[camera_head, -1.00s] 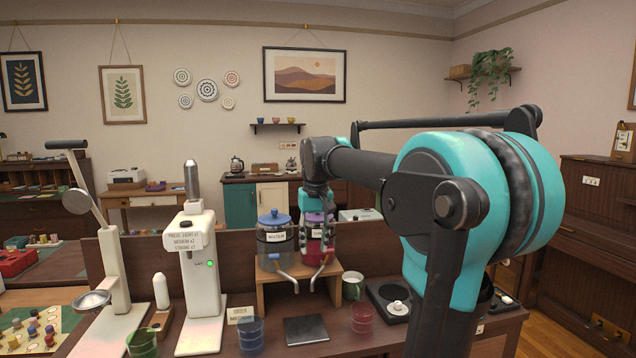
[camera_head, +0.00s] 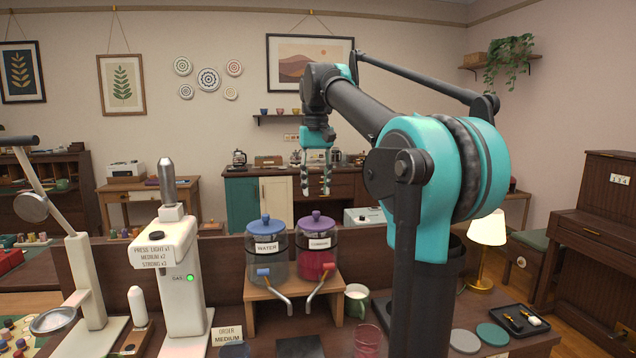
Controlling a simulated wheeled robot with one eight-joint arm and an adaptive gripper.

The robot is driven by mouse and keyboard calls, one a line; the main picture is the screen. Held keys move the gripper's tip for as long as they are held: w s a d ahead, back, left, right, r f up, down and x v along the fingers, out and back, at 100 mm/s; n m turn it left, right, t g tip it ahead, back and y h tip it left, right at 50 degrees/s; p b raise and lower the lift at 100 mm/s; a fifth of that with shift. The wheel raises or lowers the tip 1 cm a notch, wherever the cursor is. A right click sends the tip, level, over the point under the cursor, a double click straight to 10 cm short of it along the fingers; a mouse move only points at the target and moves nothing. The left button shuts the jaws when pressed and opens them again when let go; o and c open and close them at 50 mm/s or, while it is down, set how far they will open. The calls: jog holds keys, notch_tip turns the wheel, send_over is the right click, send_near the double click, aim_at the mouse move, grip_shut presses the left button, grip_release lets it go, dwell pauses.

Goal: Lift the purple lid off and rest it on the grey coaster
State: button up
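The purple lid (camera_head: 317,218) sits on the right glass jar (camera_head: 316,262), which holds a red-pink liquid and has a label too small to read surely. My gripper (camera_head: 316,192) hangs above this lid in the picture, fingers pointing down. A gap shows between its fingers and nothing is between them. The fingertips look apart from the lid; the exact distance is hard to tell. The grey coaster (camera_head: 464,341) is a flat round disc at the lower right of the counter, bare on top, left of a teal coaster (camera_head: 492,334).
A jar labelled WATER with a blue lid (camera_head: 265,223) stands close on the left, on the same wooden stand (camera_head: 262,290). A green mug (camera_head: 357,300), a pink glass (camera_head: 368,341), a black tray (camera_head: 519,319) and a lit lamp (camera_head: 486,230) are to the right. My arm crosses the right side.

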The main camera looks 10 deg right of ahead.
aim_at(316, 212)
jog(key=shift+s+f, duration=0.1)
jog(key=shift+f, duration=4.25)
jog(key=o, duration=0.3)
jog(key=c, duration=1)
jog(key=shift+r, duration=0.2)
grip_shut()
jog(key=shift+r, duration=0.1)
jog(key=shift+r, duration=0.3)
jog(key=shift+r, duration=0.35)
jog(key=shift+r, duration=0.2)
